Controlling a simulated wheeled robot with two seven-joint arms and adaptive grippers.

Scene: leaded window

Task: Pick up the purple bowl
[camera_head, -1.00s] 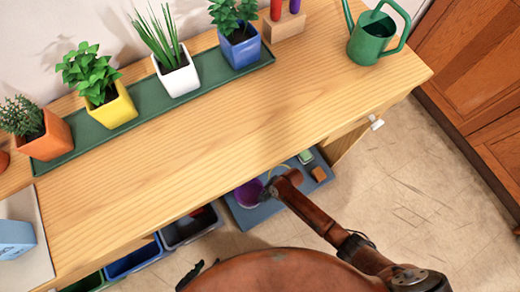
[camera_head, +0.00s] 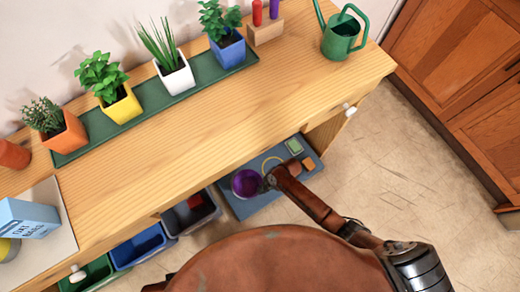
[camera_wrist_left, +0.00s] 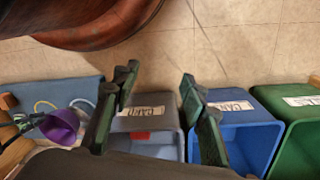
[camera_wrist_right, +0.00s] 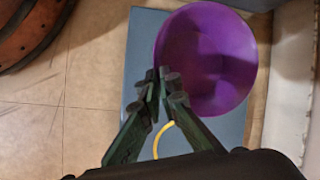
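The purple bowl (camera_head: 246,184) is at the low blue-grey mat (camera_head: 245,208) under the table's front edge. It fills the upper right of the right wrist view (camera_wrist_right: 212,55) and shows small at the left of the left wrist view (camera_wrist_left: 62,126), where it looks tilted. My right gripper (camera_head: 271,181) is at the bowl's rim. In the right wrist view its fingertips (camera_wrist_right: 163,88) are close together, one on each side of the rim. I cannot tell how far the bowl is off the mat. My left gripper (camera_wrist_left: 157,85) is open and empty, with its fingers wide apart.
Grey (camera_head: 190,214), blue (camera_head: 140,247) and green (camera_head: 92,276) bins stand left of the mat under the wooden table (camera_head: 190,150). A yellow ring (camera_wrist_right: 160,138) lies on the mat. Potted plants and a green watering can (camera_head: 342,36) stand on the table.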

